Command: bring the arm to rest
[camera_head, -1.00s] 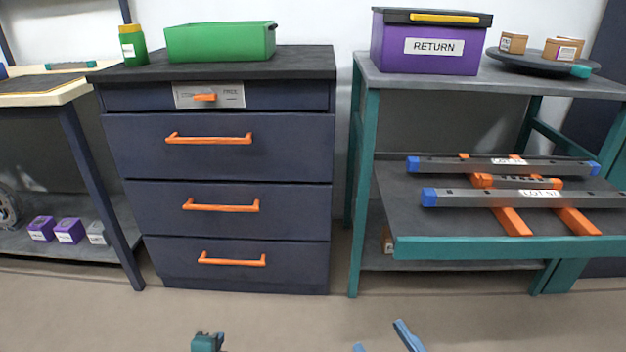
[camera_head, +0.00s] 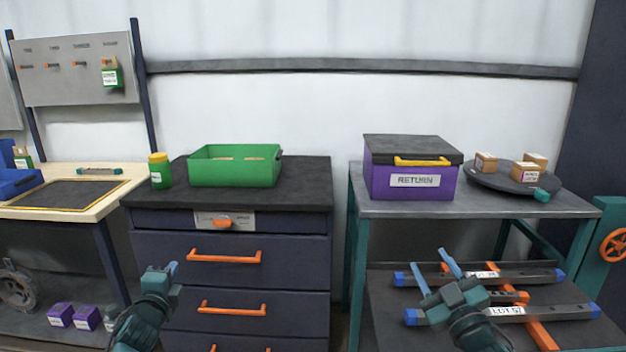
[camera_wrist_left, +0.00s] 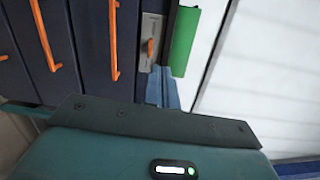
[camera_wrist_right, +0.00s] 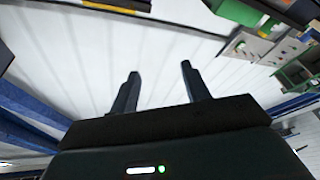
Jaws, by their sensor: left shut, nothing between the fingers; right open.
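My left gripper (camera_head: 172,268) is shut and empty, raised in front of the dark drawer cabinet's left side. In the left wrist view its closed blue fingers (camera_wrist_left: 162,88) show beside the cabinet's drawer fronts. My right gripper (camera_head: 432,272) is open and empty, pointing up in front of the teal-framed bench at the right. In the right wrist view its two fingers (camera_wrist_right: 159,90) stand apart with only wall behind them. Neither gripper visibly holds anything.
The drawer cabinet (camera_head: 180,245) carries a green bin (camera_head: 235,172) and a green jar (camera_head: 160,170). The bench (camera_head: 480,207) carries a purple RETURN box (camera_head: 412,180) and a round dark tray (camera_head: 512,188) with small cartons. Metal bars (camera_head: 520,277) lie on its lower shelf, behind my right gripper.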

